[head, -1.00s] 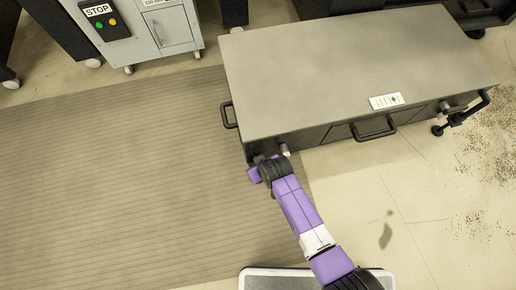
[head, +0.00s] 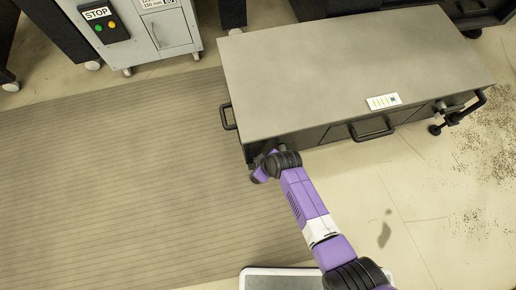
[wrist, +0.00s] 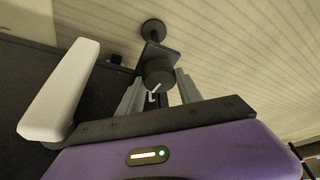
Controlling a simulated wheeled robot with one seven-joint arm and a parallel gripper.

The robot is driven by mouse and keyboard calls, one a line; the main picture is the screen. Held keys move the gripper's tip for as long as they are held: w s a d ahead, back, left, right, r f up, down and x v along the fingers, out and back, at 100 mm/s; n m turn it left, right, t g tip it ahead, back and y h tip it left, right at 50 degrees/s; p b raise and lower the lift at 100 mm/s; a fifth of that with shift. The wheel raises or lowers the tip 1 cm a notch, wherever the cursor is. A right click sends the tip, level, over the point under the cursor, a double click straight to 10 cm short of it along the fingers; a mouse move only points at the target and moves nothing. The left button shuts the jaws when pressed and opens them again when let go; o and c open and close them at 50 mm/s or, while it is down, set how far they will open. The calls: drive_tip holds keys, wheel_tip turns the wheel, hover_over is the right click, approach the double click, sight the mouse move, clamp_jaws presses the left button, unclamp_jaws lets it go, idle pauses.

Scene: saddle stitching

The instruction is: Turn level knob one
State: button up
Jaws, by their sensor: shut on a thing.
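The knob (wrist: 158,74) is dark and round with a white pointer mark on its face, and it sits between the two grey fingers of my gripper (wrist: 160,92) in the wrist view. My gripper is shut on it. A black bracket and a round foot (wrist: 153,29) show beyond the knob. In the head view my gripper (head: 262,168) is at the front left corner of the grey cabinet (head: 340,70), and my wrist hides the knob there.
A pale lever-like bar (wrist: 62,92) stands close beside my gripper in the wrist view. Black handles (head: 372,130) stick out from the cabinet's front and left side. The ribbed mat (head: 120,180) on the left is clear. A STOP panel (head: 104,22) stands at the back left.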

drive_tip(key=o, duration=1.4)
drive_tip(key=shift+c, duration=0.2)
